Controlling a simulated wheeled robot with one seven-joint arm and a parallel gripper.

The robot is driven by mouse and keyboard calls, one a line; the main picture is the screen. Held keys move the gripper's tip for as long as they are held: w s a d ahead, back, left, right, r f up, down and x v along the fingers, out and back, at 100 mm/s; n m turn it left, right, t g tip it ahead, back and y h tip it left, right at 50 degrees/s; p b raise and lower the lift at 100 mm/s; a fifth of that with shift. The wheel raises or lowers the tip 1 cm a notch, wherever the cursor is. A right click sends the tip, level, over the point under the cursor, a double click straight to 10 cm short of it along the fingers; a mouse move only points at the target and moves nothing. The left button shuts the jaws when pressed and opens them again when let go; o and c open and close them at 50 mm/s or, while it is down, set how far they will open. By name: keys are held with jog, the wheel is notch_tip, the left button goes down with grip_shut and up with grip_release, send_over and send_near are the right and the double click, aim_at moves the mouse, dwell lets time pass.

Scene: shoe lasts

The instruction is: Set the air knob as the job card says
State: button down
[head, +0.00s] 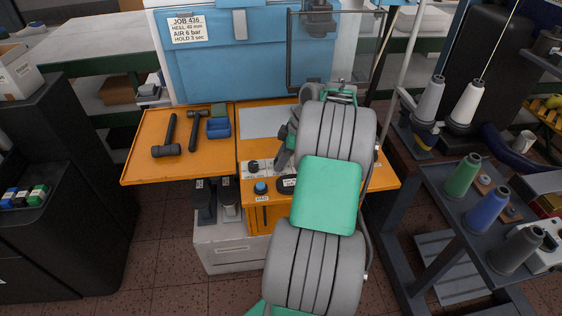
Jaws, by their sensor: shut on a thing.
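The job card (187,29) on the blue machine front reads JOB 436, HEEL 40 mm, AIR 6 bar, HOLD 3 sec. The orange bench has a pale dial strip with a black knob (253,166) at its left; its scale is too small to read. My gripper (282,160), dark grey and partly behind my arm, points down at the right part of this strip. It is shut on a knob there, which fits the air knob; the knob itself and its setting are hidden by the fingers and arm. A blue button (261,187) sits on the front below.
Two dark hammers (168,140) and a blue tray (218,128) lie on the orange side shelf (140,160). Thread cones (463,176) stand on a rack at the right. A black cabinet (60,180) stands at the left. A metal frame (290,50) rises behind the arm.

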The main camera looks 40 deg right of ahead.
aim_at(280, 176)
jog(key=m+t+h+b, duration=0.1)
jog(key=m+b, duration=0.1)
jog(key=m, duration=0.2)
jog(key=shift+s+a+f, duration=0.1)
jog(key=shift+a, duration=0.05)
jog(key=m+h+b, duration=0.2)
jog(key=m, duration=0.2)
jog(key=shift+a, duration=0.1)
jog(key=m, duration=0.2)
jog(key=m+h+b, duration=0.1)
jog(key=m, duration=0.1)
jog(key=shift+a+h, duration=0.15)
jog(key=shift+h, duration=0.15)
jog(key=shift+m+g+h+b, duration=0.3)
jog(key=shift+m+h+b, duration=0.15)
jog(key=shift+m, duration=1.35)
jog(key=c, duration=1.1)
grip_release()
jog(key=shift+o, duration=0.2)
jog(key=shift+r, duration=0.2)
jog(key=v, duration=0.7)
jog(key=shift+a+r, duration=0.15)
jog(key=shift+r, duration=0.1)
